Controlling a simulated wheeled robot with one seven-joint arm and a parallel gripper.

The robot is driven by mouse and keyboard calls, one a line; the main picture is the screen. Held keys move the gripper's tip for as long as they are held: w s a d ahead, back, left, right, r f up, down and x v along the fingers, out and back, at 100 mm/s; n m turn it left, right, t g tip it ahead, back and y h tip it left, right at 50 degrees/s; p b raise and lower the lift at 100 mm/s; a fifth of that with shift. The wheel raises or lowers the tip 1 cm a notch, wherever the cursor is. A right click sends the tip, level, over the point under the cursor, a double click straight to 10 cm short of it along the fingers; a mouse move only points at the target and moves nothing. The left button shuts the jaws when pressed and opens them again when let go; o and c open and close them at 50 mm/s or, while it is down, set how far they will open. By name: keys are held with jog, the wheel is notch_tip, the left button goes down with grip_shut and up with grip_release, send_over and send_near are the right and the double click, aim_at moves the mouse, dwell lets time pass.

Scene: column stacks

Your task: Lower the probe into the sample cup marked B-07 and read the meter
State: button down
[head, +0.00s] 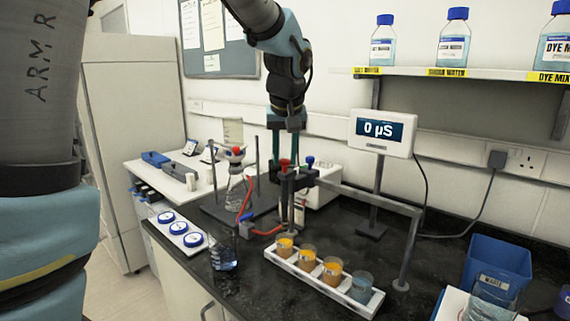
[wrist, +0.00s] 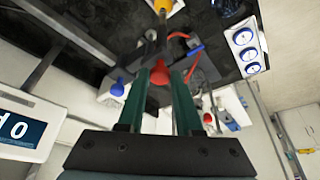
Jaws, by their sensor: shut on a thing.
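My gripper (head: 286,152) points down with its green fingers shut on the red knob (head: 285,163) of the probe. The red knob also shows between the fingers in the wrist view (wrist: 159,76). The probe stands in a dark holder on a grey arm above the cup rack. Its lower end is over the leftmost orange cup (head: 284,244); I cannot tell whether it is inside. Two more orange cups (head: 308,256) (head: 332,271) and a grey-blue cup (head: 361,287) stand in the white rack (head: 318,284). No B-07 mark is legible. The meter (head: 380,131) reads 0 µS.
A blue knob (head: 309,160) sits beside the red one. A flask (head: 237,185) on a stand and a beaker (head: 223,251) are left. A white tray with blue-lidded jars (head: 180,228) lies further left. A blue waste bin (head: 497,268) is right. Some black bench is clear.

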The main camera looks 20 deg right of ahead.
jog(key=shift+w+r, duration=0.1)
jog(key=shift+r, duration=0.15)
jog(key=c, duration=0.8)
grip_release()
jog(key=shift+c, duration=0.2)
jog(key=shift+o, duration=1.3)
jog(key=b+v, duration=0.3)
jog(key=v, duration=0.7)
jog(key=shift+s+r, duration=0.25)
jog(key=shift+r, duration=0.05)
jog(key=shift+a, duration=0.15)
